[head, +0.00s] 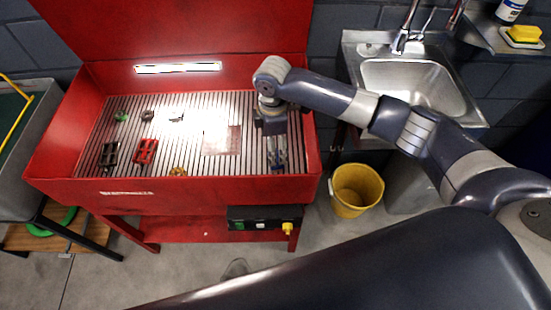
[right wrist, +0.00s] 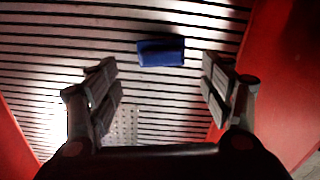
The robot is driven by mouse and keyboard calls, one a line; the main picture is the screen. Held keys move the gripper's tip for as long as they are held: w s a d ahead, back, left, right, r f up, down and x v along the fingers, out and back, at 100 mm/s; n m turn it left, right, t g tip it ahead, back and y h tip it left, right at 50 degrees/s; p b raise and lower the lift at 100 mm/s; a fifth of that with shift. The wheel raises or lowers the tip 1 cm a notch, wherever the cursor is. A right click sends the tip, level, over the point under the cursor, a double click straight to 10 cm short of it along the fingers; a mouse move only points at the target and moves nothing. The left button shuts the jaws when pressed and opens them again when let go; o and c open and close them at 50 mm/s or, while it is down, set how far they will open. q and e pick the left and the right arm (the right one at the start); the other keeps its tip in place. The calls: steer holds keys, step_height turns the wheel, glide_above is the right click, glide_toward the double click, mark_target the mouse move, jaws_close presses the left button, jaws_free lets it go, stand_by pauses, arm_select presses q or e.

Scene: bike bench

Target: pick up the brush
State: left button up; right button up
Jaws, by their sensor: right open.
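In the right wrist view a dark blue, block-shaped piece (right wrist: 161,52) lies on the slatted floor of the red wash basin. It is the only thing there that could be the brush; I cannot make out bristles or a handle. My right gripper (right wrist: 162,85) is open and empty, with the blue piece ahead of its fingers, roughly midway between them and touching neither. In the head view my right gripper (head: 277,155) points down into the right end of the red basin (head: 90,188), and I cannot pick out the blue piece there. My left gripper is not in view.
A pale perforated plate (head: 222,140) lies left of my right gripper. A red pedal (head: 145,151), a black pedal (head: 108,155) and small parts lie farther left. The basin's right wall (head: 312,145) is close to the gripper. A yellow bucket (head: 356,190) and a sink (head: 415,85) stand right.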

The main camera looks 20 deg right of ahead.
steer(key=shift+f, duration=0.75)
steer(key=f, duration=0.4)
steer(key=shift+s+d+f+p, duration=0.2)
steer(key=shift+d+p, duration=0.05)
steer(key=shift+p, duration=0.05)
steer(key=shift+f, duration=0.35)
steer(key=shift+c, duration=0.3)
steer(key=c, duration=1)
